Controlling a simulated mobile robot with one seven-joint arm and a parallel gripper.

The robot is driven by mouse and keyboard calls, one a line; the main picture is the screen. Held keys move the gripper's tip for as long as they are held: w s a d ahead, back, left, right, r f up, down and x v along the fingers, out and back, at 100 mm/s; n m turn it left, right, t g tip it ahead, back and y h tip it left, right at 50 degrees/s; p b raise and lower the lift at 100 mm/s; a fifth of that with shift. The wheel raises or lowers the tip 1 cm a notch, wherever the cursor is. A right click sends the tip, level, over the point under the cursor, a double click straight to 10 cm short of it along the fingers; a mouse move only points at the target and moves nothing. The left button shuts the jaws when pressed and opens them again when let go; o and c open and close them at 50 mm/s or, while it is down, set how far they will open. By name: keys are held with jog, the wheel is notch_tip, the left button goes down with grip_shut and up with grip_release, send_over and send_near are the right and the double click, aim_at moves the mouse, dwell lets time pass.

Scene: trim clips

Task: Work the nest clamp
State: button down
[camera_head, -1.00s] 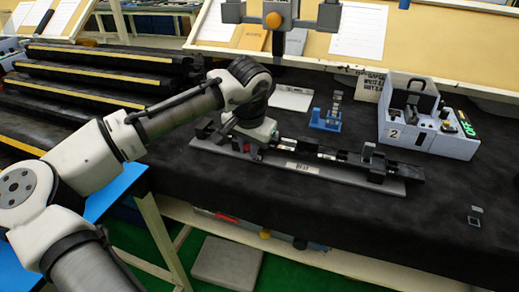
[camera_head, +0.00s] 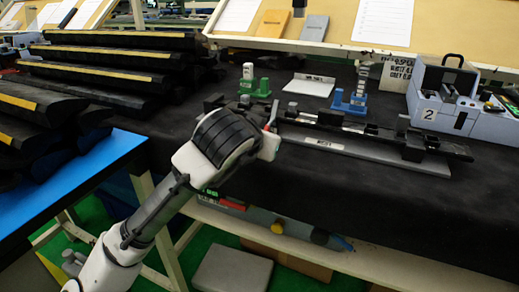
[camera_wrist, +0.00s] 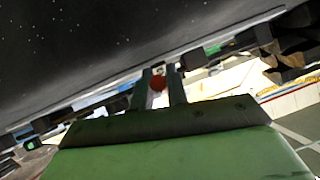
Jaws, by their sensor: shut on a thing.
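The nest is a grey base plate (camera_head: 350,151) with a long black bar (camera_head: 378,133) and several black blocks along it, lying on the black-covered bench. My gripper (camera_wrist: 160,88) is at the left end of this nest, with its two fingers closed about a small red round knob (camera_wrist: 158,83), which I take to be the clamp handle's end. In the head view my wrist hides most of the clamp and the fingers. A bit of red (camera_head: 266,128) shows beside my wrist there. Whether the clamp is open or closed cannot be seen.
Behind the nest stand a green holder (camera_head: 256,91), a blue holder (camera_head: 350,106) and a white plate (camera_head: 311,85). A grey box marked 2 (camera_head: 440,112) is at the right. Long black parts with yellow strips (camera_head: 105,83) are stacked at the left.

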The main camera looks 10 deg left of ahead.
jog(key=shift+w+f+t+b, duration=0.1)
jog(key=shift+f+t+b, duration=0.2)
jog(key=shift+t+b, duration=0.3)
jog(key=c, duration=1.4)
grip_release()
jog(key=p+v, duration=0.1)
jog(key=v, duration=1.2)
jog(key=shift+s+a+r, duration=0.2)
jog(key=shift+s+r, duration=0.1)
